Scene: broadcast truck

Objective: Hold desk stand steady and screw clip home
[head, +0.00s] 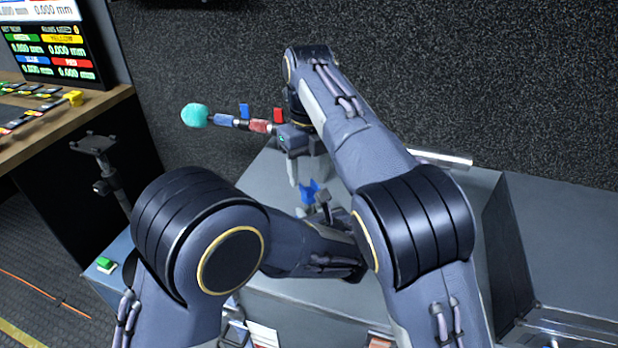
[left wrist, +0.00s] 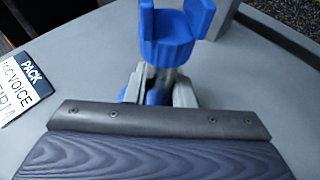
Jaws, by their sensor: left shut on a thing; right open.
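The blue clip (head: 310,190) has two upright prongs and sits on top of the desk stand, on the grey worktop. In the left wrist view the blue clip (left wrist: 175,38) is upright, on a pale post. My left gripper (left wrist: 158,92) is shut around the stand's post, just below the clip; in the head view this gripper (head: 318,207) is partly hidden by my arm. My right gripper (head: 308,170) is open and points down just above the clip. The stand's base is hidden.
A rod with a teal foam ball (head: 194,115) and blue and red bands reaches left from beside my right wrist. A printed card (left wrist: 22,88) lies left of the stand. A dark stand (head: 95,145) and a wooden desk (head: 60,135) are at left. Worktop at right is clear.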

